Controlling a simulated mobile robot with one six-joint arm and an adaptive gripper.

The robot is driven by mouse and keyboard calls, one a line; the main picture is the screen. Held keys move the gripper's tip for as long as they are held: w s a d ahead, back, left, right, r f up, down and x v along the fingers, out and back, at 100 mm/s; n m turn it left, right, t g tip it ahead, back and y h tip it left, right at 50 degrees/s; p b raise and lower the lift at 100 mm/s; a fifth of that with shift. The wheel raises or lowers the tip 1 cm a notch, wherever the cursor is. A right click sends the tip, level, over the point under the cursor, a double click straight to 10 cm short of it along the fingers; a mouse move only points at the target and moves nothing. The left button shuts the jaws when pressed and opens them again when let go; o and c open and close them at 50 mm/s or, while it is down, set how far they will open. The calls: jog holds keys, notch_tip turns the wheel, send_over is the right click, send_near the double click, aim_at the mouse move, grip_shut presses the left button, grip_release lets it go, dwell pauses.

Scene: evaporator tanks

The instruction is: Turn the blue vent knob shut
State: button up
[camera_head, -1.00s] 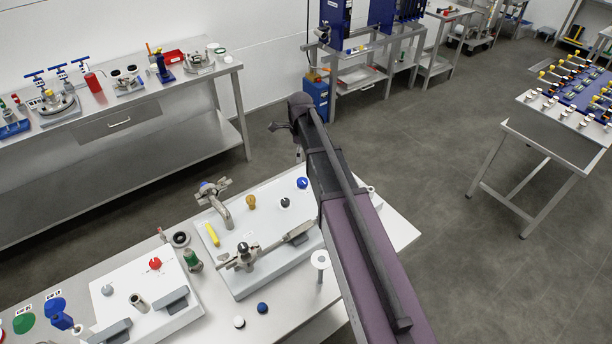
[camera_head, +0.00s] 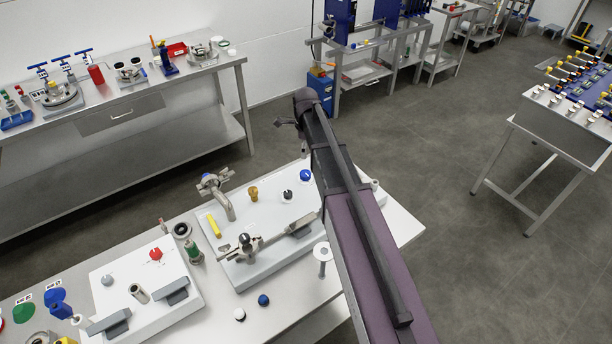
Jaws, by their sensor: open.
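A blue knob (camera_head: 305,175) stands at the back right of a pale raised panel (camera_head: 262,262), just left of my arm. My gripper (camera_head: 281,122) is at the far end of the arm, above and beyond the panel's back edge in the picture. It is small and dark here, open and apart from the knob. Nothing shows between its fingers. A black knob (camera_head: 288,194) and a brassy knob (camera_head: 253,193) stand left of the blue one. A separate dark blue ball (camera_head: 263,300) lies on the bench top in front of the panel.
A metal tap (camera_head: 216,192) rises at the panel's back left, with a yellow handle (camera_head: 214,226) nearby. A lever fitting (camera_head: 247,246) lies across the front. A second panel (camera_head: 112,272) with a red knob (camera_head: 155,254) is at left. Open floor lies behind the bench.

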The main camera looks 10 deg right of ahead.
aim_at(306, 173)
jog(key=shift+f+b, duration=5.5)
jog(key=shift+f, duration=0.3)
